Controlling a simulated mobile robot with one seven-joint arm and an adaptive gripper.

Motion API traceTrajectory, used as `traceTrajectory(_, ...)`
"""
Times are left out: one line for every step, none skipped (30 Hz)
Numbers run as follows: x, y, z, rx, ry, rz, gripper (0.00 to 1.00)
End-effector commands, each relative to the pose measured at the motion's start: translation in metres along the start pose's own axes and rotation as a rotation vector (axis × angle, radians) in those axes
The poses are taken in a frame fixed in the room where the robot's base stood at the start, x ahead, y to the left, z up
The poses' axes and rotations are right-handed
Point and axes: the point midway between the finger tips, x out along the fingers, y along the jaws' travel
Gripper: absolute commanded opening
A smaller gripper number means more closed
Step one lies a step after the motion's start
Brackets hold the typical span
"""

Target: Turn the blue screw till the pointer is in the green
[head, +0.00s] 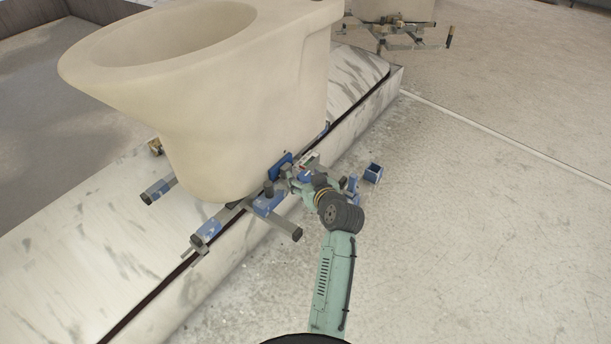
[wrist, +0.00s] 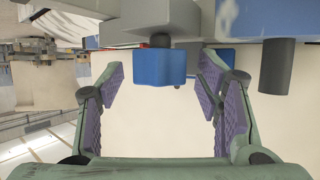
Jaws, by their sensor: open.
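The blue screw (wrist: 159,66) has a faceted blue head under a grey block of the carriage. In the wrist view it sits between the fingertips of my gripper (wrist: 162,78), with a gap on each side. My gripper is open and holds nothing. In the head view my gripper (head: 291,177) is at the carriage beside the ware; I cannot pick out the screw there. I cannot make out the pointer or a green zone.
A large cream toilet-shaped ware (head: 215,90) stands above the marble-like ledge (head: 70,285). Grey and blue carriage arms (head: 205,232) stick out below it. A dark grey cylinder (wrist: 277,66) hangs right of the screw. A small blue box (head: 373,173) is right of my gripper.

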Motion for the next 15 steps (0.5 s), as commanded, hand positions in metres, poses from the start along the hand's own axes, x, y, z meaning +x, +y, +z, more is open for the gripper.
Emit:
traceTrajectory(0.0017, -0.0002, -0.0004, 0.000, 0.000, 0.000, 0.59)
traceTrajectory(0.0022, -0.0002, -0.0004, -0.001, 0.001, 0.000, 0.59)
traceTrajectory(0.0026, -0.0001, -0.0004, -0.001, 0.001, 0.000, 0.59)
traceTrajectory(0.0027, -0.0001, -0.0004, -0.001, 0.001, 0.000, 0.59)
traceTrajectory(0.0027, -0.0002, -0.0003, -0.001, 0.001, 0.000, 0.59)
traceTrajectory(0.0026, -0.0001, -0.0003, -0.001, 0.001, 0.000, 0.59)
traceTrajectory(0.0026, -0.0001, -0.0003, -0.001, 0.001, 0.000, 0.59)
traceTrajectory(0.0025, -0.0002, -0.0003, -0.001, 0.001, 0.000, 0.59)
traceTrajectory(0.0025, -0.0001, -0.0003, -0.001, 0.001, 0.000, 0.58)
traceTrajectory(0.0024, -0.0001, -0.0003, -0.001, 0.001, 0.000, 0.56)
traceTrajectory(0.0024, -0.0001, -0.0003, -0.001, 0.001, 0.000, 0.55)
traceTrajectory(0.0024, -0.0001, -0.0003, 0.000, 0.001, 0.000, 0.52)
traceTrajectory(0.0023, -0.0001, -0.0003, 0.000, 0.001, 0.000, 0.50)
traceTrajectory(0.0023, -0.0001, -0.0003, 0.000, 0.001, 0.000, 0.48)
traceTrajectory(0.0023, -0.0001, -0.0003, 0.000, 0.001, 0.000, 0.45)
